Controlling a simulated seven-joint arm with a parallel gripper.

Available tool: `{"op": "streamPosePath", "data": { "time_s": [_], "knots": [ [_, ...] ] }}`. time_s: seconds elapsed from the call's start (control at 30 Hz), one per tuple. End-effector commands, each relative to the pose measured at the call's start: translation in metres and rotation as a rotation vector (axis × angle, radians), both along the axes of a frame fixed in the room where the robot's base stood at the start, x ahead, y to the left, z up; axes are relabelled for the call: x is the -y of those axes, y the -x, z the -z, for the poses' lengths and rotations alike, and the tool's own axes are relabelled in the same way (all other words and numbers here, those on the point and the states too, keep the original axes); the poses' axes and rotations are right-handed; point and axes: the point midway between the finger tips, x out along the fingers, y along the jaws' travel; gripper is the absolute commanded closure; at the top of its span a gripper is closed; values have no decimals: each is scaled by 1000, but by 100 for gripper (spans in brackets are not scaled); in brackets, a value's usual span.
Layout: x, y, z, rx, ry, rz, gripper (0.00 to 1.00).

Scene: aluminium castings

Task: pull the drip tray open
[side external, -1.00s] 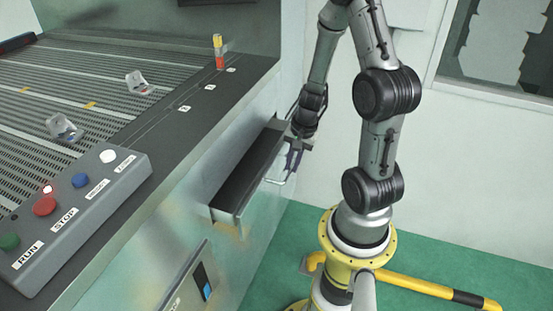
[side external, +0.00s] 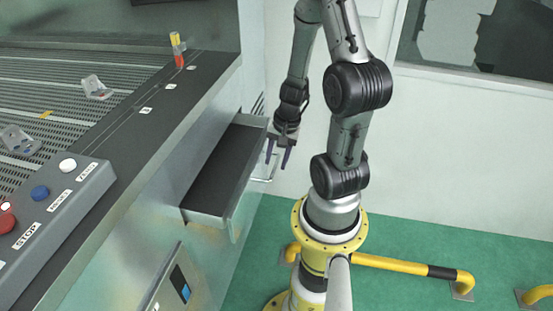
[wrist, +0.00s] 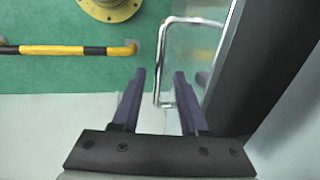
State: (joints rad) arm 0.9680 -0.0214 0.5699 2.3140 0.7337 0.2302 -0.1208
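The drip tray (side external: 215,185) is a long dark tray with a pale metal front, and it stands pulled out of the machine's side. Its bright wire handle (side external: 265,181) is on the front face. My gripper (side external: 278,162) is at the far end of the tray front, by the handle, with its two purple fingers apart. In the wrist view, my gripper (wrist: 160,72) is open. The handle (wrist: 158,80) shows between and beyond the fingertips, and no finger visibly clamps it. The dark tray (wrist: 262,65) lies to the right of the fingers.
The control box (side external: 60,205) and a stack light (side external: 178,50) sit on the machine top, with castings (side external: 96,87) on the slatted conveyor. A yellow and black floor rail (side external: 400,266) runs over the green floor right of my base. A panel (side external: 180,285) is below the tray.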

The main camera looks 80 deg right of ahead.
Motion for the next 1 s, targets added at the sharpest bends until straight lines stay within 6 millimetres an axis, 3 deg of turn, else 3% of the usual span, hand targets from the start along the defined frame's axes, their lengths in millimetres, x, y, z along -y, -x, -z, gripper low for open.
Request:
{"op": "streamPosePath", "data": {
  "time_s": [0.27, 0.57, 1.0],
  "knots": [
    [0, 1, -3, 0, -1, -1, 56],
    [0, 6, -29, -1, 0, -1, 56],
    [1, 21, -112, 1, 6, 2, 56]
  ]
}}
